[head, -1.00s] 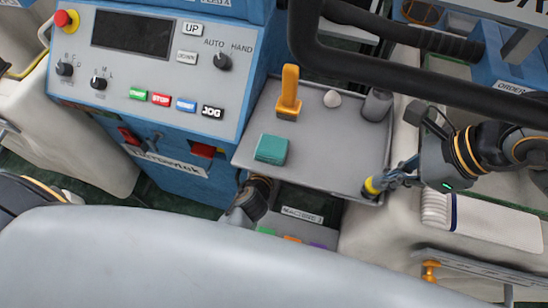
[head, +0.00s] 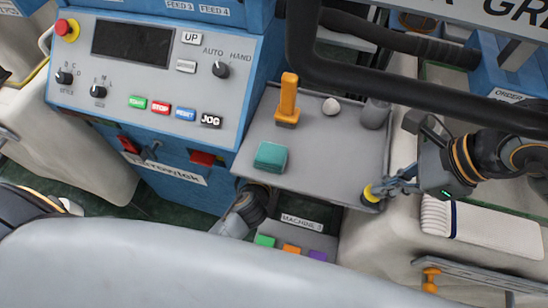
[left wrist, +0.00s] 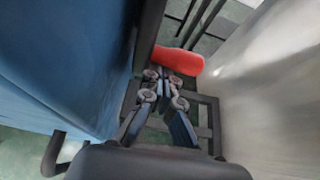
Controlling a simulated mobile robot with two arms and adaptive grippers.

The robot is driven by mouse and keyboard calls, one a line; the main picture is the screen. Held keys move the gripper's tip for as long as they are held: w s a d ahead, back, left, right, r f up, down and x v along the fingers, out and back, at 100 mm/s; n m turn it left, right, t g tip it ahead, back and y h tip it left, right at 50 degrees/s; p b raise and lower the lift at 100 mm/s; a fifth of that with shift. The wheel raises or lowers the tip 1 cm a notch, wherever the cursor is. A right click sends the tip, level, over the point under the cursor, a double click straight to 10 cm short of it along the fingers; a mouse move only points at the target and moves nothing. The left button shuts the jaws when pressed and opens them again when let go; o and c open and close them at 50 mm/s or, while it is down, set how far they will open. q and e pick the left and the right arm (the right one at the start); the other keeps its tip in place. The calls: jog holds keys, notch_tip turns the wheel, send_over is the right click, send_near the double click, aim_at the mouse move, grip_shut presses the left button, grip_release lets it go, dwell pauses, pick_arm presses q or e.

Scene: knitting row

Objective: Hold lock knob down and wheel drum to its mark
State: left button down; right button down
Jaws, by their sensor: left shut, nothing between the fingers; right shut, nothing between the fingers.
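A dark knob with a yellow band (head: 371,193) stands at the front right corner of the grey tray. My right gripper (head: 384,189) is shut, with its fingertips at the knob's right side. I cannot tell whether they touch or press it. In the left wrist view, my left gripper (left wrist: 164,88) is shut and empty, pointing down beside a blue cabinet wall. A red rounded handle (left wrist: 178,60) is just beyond its fingertips; contact is unclear. In the head view only part of my left arm shows; its fingers are hidden. I cannot make out the drum or its mark.
A blue control panel (head: 150,80) stands at left. A thick black bar (head: 400,80) crosses above the tray.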

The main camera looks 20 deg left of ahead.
pick_arm(q)
notch_tip(320, 180, down, 4)
jog(key=s, duration=0.1)
jog(key=r+v, duration=0.1)
jog(key=v, duration=0.8)
jog(key=shift+w, duration=0.35)
jog(key=c, duration=2.1)
grip_release()
jog(key=shift+s+r, duration=0.3)
jog(key=o, duration=0.4)
jog(key=shift+s+r, duration=0.15)
jog(key=o, duration=0.4)
jog(key=shift+c, duration=0.2)
jog(key=shift+o, duration=0.8)
jog(key=shift+r+n, duration=0.1)
jog(key=shift+n, duration=0.5)
jog(key=w+n, duration=0.4)
jog(key=n, duration=0.1)
jog(key=w+d+n+t, duration=0.1)
jog(key=w+n, duration=0.3)
jog(key=n, duration=0.2)
jog(key=w+d+f+n+t, duration=0.1)
jog(key=w+n, duration=0.3)
jog(key=n, duration=0.1)
jog(key=shift+n, duration=0.4)
